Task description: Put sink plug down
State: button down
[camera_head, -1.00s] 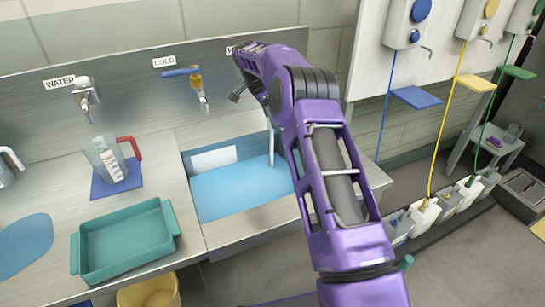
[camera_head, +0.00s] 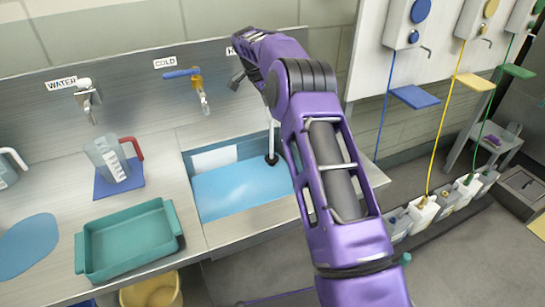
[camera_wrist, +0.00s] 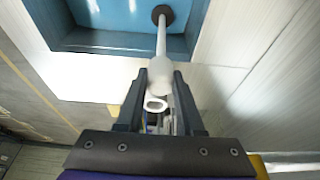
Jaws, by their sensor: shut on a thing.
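The sink plug is a white upright stem with a dark round foot; in the head view its lower part (camera_head: 271,140) shows over the blue water at the right side of the sink. In the wrist view the stem (camera_wrist: 161,45) runs from between my fingers to the dark foot over the water. My gripper (camera_wrist: 159,88) is shut on the plug's upper end, where a white loop shows between the fingers. In the head view my arm hides the gripper and the plug's top. I cannot tell if the foot touches the water.
The steel sink (camera_head: 205,215) holds blue water, with a cold tap (camera_head: 197,80) behind it. On the counter left of it are a green tray (camera_head: 130,243) and a jug (camera_head: 108,158) on a blue mat. A yellow bucket (camera_head: 150,292) stands below.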

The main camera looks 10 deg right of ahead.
jog(key=shift+r, duration=0.1)
jog(key=shift+s+a+r+n, duration=0.15)
jog(key=shift+s+r+n, duration=0.1)
jog(key=shift+n, duration=0.15)
jog(key=s+r+n+t+y, duration=0.1)
jog(key=s+r+n, duration=0.2)
jog(key=s+n, duration=0.35)
jog(key=s+r+n+t+y, duration=0.15)
jog(key=s+n, duration=0.25)
jog(key=s, duration=0.5)
jog(key=w+d+r+n, duration=0.1)
jog(key=d+r+n, duration=0.1)
jog(key=d+r, duration=1.5)
notch_tip(320, 180, down, 11)
jog(key=d+b, duration=0.1)
jog(key=d, duration=0.1)
jog(key=shift+d, duration=0.15)
